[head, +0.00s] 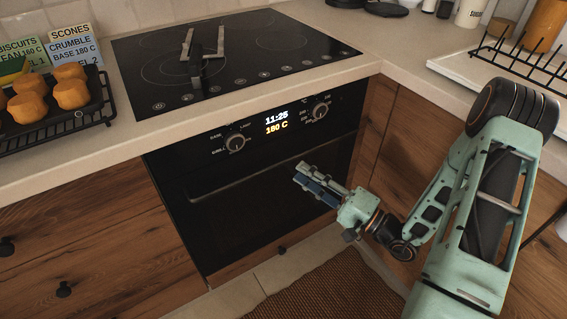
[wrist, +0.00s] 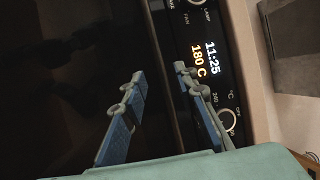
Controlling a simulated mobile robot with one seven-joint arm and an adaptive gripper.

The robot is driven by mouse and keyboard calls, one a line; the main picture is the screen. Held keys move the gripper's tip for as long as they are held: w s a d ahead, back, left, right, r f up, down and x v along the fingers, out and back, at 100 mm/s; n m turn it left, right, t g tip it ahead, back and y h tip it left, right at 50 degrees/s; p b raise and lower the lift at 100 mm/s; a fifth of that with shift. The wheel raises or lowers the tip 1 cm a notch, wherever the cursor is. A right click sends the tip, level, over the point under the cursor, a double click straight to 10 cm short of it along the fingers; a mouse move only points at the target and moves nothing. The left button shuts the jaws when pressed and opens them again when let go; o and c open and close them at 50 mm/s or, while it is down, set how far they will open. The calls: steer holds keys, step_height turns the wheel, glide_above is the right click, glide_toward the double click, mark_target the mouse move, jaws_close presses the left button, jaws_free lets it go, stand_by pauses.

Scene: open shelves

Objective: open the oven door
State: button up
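The black oven (head: 250,190) is built in below the hob, and its door (head: 235,220) looks shut. The door's dark bar handle (head: 225,188) runs across its top, below the control panel (head: 275,125) with two knobs and a lit display reading 11:25 and 180 C. My gripper (head: 298,173) is in front of the right end of the handle. In the wrist view my two blue-padded fingers (wrist: 158,72) are spread apart, with the panel (wrist: 205,60) to their right.
A utensil (head: 197,55) lies on the black hob (head: 225,60). A dark rack (head: 90,112) of baked pieces and two recipe cards (head: 75,45) stand on the left counter. A dish rack (head: 520,65) is at right. A brown mat (head: 325,290) lies on the floor before the oven.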

mark_target(286, 163)
steer(key=x, duration=0.7)
steer(key=shift+b, duration=0.35)
jaws_close()
